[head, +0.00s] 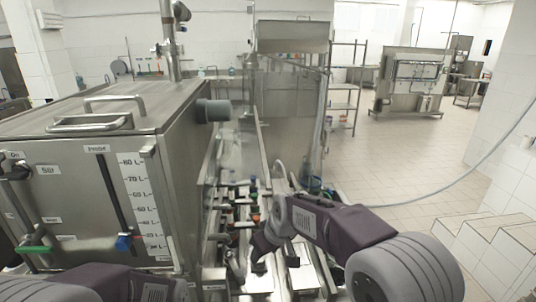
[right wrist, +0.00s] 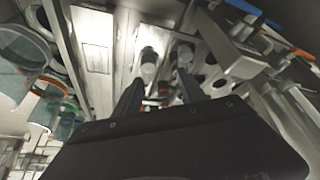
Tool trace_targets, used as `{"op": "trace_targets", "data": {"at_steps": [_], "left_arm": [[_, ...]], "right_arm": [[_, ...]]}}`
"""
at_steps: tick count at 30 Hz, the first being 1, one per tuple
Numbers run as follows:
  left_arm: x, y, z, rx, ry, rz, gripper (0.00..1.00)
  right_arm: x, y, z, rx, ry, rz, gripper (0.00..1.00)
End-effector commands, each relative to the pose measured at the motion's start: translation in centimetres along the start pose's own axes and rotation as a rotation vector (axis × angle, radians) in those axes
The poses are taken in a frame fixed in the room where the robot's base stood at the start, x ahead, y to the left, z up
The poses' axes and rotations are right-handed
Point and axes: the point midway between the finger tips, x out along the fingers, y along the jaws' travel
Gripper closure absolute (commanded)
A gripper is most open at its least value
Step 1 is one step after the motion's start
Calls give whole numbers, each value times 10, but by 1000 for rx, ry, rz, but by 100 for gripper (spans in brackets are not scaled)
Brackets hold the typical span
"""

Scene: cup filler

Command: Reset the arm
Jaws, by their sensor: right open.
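My right arm comes in from the right in the head view. Its gripper (head: 260,262) points down over the metal rails of the filler machine. In the right wrist view the two dark fingers of the right gripper (right wrist: 157,88) stand apart with nothing between them. Beyond the fingertips are pale cylindrical parts (right wrist: 149,64) of the machine; I cannot tell whether the fingers touch them. My left arm shows only as a dark link at the bottom left of the head view, and its gripper is out of sight.
A large steel tank (head: 100,160) with a level scale stands at the left. Several coloured parts (head: 245,205) line the filler's rails (head: 278,178). Cups with coloured rims (right wrist: 48,105) show at the left of the wrist view. The tiled floor (head: 410,170) at right is mostly clear.

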Motion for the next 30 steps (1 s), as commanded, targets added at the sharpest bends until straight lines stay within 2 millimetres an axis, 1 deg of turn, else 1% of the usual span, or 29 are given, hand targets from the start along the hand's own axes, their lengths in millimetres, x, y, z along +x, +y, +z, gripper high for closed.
{"op": "trace_targets", "data": {"at_steps": [1,2,3,5,6,8,9,11,12,15,16,19,30], "left_arm": [[28,-1,3,0,-1,0,64],[36,-1,4,0,-1,0,64],[45,-1,5,0,-1,0,64],[57,-1,6,0,-1,0,64],[64,-1,7,0,-1,0,64],[72,-1,8,0,-1,0,64],[76,-2,8,0,-1,0,64],[78,-2,8,0,-1,0,64],[76,-2,8,0,-1,0,64],[73,-2,8,0,-1,0,64],[73,-2,8,0,-1,0,64],[73,-2,8,0,-1,0,64],[73,-1,8,0,-1,0,64]], "right_arm": [[15,27,35,61,-21,27,52],[17,40,56,97,-38,42,52],[21,55,87,151,-64,61,52],[26,70,136,239,-107,85,52],[29,76,169,299,-137,100,52],[34,76,218,387,-183,116,52],[36,73,246,439,-212,124,52],[38,63,283,503,-254,131,52],[38,55,301,534,-280,132,52],[40,38,330,585,-330,131,52],[41,36,336,600,-337,133,52],[42,39,332,642,-315,149,52],[42,39,331,642,-316,148,52]]}}
